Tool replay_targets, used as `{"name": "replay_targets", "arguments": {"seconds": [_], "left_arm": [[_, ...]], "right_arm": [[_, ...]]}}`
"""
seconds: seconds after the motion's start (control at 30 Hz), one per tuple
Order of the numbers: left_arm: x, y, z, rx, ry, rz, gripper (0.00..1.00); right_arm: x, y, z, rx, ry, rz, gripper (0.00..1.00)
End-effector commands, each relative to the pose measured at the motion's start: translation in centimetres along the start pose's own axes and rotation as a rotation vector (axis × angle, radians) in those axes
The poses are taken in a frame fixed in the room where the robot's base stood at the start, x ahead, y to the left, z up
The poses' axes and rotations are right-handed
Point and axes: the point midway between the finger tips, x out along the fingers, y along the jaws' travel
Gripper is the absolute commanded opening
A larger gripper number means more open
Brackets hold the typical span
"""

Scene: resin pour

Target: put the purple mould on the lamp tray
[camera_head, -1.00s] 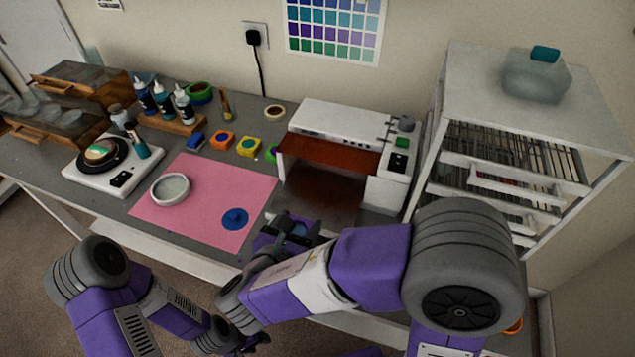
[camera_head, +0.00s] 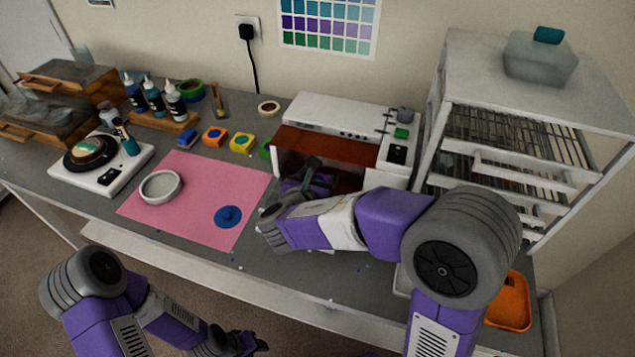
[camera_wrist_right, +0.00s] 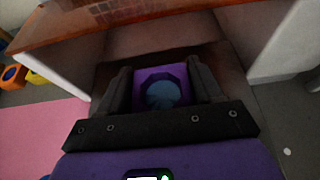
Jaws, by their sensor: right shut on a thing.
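The purple mould (camera_wrist_right: 146,77) shows between the fingers of my right gripper in the right wrist view, with blue fill inside it. My right gripper (camera_head: 312,172) is shut on the mould, at the mouth of the white lamp (camera_head: 340,118). The brown lamp tray (camera_head: 347,181) lies under the lamp's reddish-brown shield and is partly hidden by my gripper and arm. It spreads beneath and beyond the mould in the right wrist view. I cannot tell whether the mould touches it. My left gripper (camera_head: 245,345) is low at the front, off the table; its jaws are unclear.
A pink mat (camera_head: 200,190) holds a white round dish (camera_head: 160,187) and a blue lid-like piece (camera_head: 228,216). Blue, orange and yellow moulds (camera_head: 242,143) stand behind it. A white rack (camera_head: 515,160) stands right of the lamp. An orange bin (camera_head: 510,302) is at lower right.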

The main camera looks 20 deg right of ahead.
Motion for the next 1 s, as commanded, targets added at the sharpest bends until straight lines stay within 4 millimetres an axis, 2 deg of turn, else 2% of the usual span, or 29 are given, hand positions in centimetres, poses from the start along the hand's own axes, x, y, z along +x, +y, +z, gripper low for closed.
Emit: {"name": "replay_targets", "arguments": {"seconds": [0.37, 0.4, 0.53, 0.9, 1.0], "left_arm": [[0.4, -0.1, 0.0, 0.000, 0.000, 0.000, 0.43], [0.3, -0.1, 0.0, 0.000, 0.000, 0.000, 0.43], [0.3, -0.1, 0.0, 0.000, 0.000, 0.000, 0.43], [-0.1, 0.0, 0.0, 0.000, 0.000, 0.000, 0.43], [-0.4, 0.2, 0.0, 0.000, 0.000, 0.000, 0.43]], "right_arm": [[0.2, 0.0, -0.5, 0.001, -0.001, 0.000, 0.35], [0.1, 0.0, -0.4, 0.001, -0.001, 0.001, 0.70], [0.1, 0.0, -0.4, 0.001, -0.001, 0.000, 0.90], [-0.1, 0.0, 0.1, 0.002, -0.001, 0.000, 0.91], [-1.4, 0.1, 0.1, 0.001, 0.000, 0.003, 0.91]]}}
